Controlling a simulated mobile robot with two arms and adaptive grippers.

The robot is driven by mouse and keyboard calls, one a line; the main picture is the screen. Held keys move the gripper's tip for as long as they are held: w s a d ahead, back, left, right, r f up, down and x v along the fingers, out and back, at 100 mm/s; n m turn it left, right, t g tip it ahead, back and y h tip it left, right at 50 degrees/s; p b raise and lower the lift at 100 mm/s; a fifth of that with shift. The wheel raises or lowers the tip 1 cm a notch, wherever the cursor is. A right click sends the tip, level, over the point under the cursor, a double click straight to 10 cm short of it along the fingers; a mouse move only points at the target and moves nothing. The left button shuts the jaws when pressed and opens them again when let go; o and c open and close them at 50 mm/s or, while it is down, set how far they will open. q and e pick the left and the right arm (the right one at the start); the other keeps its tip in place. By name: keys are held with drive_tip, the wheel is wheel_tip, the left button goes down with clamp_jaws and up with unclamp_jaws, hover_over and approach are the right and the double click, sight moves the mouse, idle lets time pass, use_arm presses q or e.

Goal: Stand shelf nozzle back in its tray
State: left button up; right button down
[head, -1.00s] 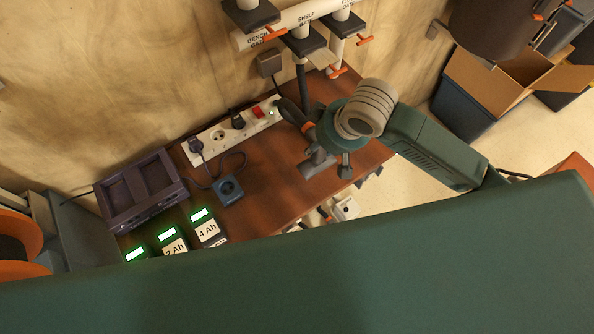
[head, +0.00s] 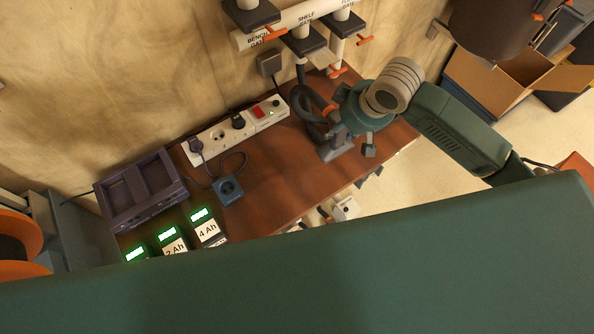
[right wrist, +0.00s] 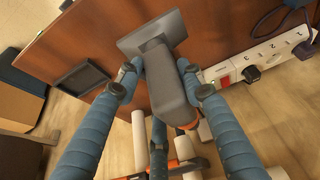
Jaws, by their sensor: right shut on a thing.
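My right gripper (head: 352,138) is shut on the shelf nozzle (head: 335,150), a grey piece with a flat, wide foot and an orange collar. In the right wrist view the fingers of the right gripper (right wrist: 160,82) close on both sides of the nozzle (right wrist: 172,88), with its flat foot toward the top. A dark hose (head: 303,104) loops from it up to the shelf gate. A dark rectangular recess or tray (right wrist: 82,78) shows on the bench left of the nozzle in the right wrist view; it looks empty. My left gripper is not in view.
The brown bench (head: 275,190) carries a white power strip (head: 215,137), a blue socket box (head: 229,189), a purple charger (head: 140,190) and lit battery packs (head: 206,228). Gate pipes (head: 300,25) hang above. The bench's middle is clear.

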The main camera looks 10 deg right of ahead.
drive_tip(key=w+d, duration=0.5)
drive_tip(key=d, duration=0.4)
drive_tip(key=w+d+b, duration=0.1)
drive_tip(key=w+d, duration=0.5)
drive_tip(key=d, duration=0.3)
drive_tip(key=shift+r, duration=0.15)
idle(1.2)
drive_tip(key=shift+w+d, duration=0.1)
wheel_tip(320, 180, down, 3)
drive_tip(key=shift+r+b, duration=0.1)
drive_tip(key=shift+b, duration=0.55)
drive_tip(key=shift+p, duration=0.8)
idle(1.5)
